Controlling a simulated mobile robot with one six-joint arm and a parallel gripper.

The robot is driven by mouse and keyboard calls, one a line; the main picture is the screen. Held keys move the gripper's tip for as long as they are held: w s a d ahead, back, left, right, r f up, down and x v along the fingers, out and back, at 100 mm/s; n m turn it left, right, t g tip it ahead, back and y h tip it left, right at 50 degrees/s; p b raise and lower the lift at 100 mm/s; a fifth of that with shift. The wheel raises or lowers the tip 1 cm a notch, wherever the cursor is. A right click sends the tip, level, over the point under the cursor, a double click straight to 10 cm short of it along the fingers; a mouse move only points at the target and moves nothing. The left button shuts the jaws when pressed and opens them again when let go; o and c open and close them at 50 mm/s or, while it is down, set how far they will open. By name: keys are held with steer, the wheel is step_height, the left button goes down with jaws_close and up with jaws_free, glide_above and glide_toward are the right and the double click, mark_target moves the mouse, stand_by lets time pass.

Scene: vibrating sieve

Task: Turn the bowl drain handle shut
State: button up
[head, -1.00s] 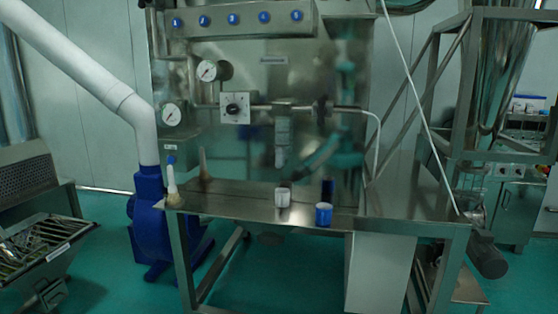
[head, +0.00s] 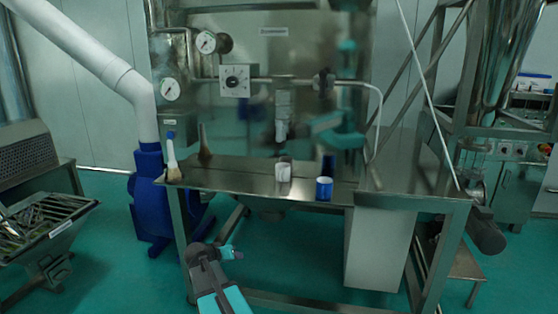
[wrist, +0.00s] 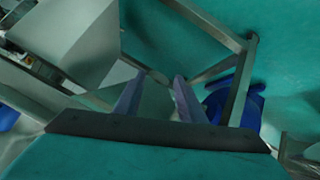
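My gripper (wrist: 160,75) shows in the wrist view with its two fingers apart and nothing between them. In the head view, part of my teal and grey arm rises from the bottom, in front of the steel table (head: 410,196). I cannot surely pick out the bowl drain handle in either view. A small dim shape (head: 272,214) hangs under the table's middle, too unclear to name. A dark round fitting (head: 323,83) sits on the pipe across the steel panel; I cannot tell whether it turns. No contact between my gripper and anything shows.
A brush (head: 172,165), a white cup (head: 283,172) and a blue-and-white cup (head: 324,188) stand on the table. A blue blower (head: 152,205) is at left. Table legs and a lower crossbar (head: 300,301) bound the space beneath. A pale cabinet (head: 378,250) stands under the right side.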

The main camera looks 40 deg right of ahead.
steer(key=w+d+r+m+t+h, duration=0.1)
steer(key=d+r, duration=0.2)
steer(key=r, duration=0.3)
steer(key=w+d+r+m+h+b, duration=0.1)
steer(key=d+r, duration=0.3)
steer(key=r, duration=0.3)
steer(key=w+d+r+m+t+h, duration=0.1)
steer(key=d+r+h, duration=0.15)
steer(key=r, duration=0.35)
steer(key=m+h+b, duration=0.1)
steer(key=m+h, duration=0.2)
glide_toward(278, 131)
steer(key=v, duration=0.3)
steer(key=shift+s+d+f, duration=0.15)
steer(key=shift+d+f, duration=0.05)
steer(key=shift+d, duration=0.1)
steer(key=p+x, duration=0.1)
steer(key=x, duration=0.5)
steer(key=p+x, duration=0.2)
steer(key=x, duration=0.3)
steer(key=shift+w+d+r, duration=0.25)
steer(key=shift+w+d, duration=0.05)
steer(key=shift+d, duration=0.05)
steer(key=shift+p+x, duration=0.3)
steer(key=shift+x, duration=0.6)
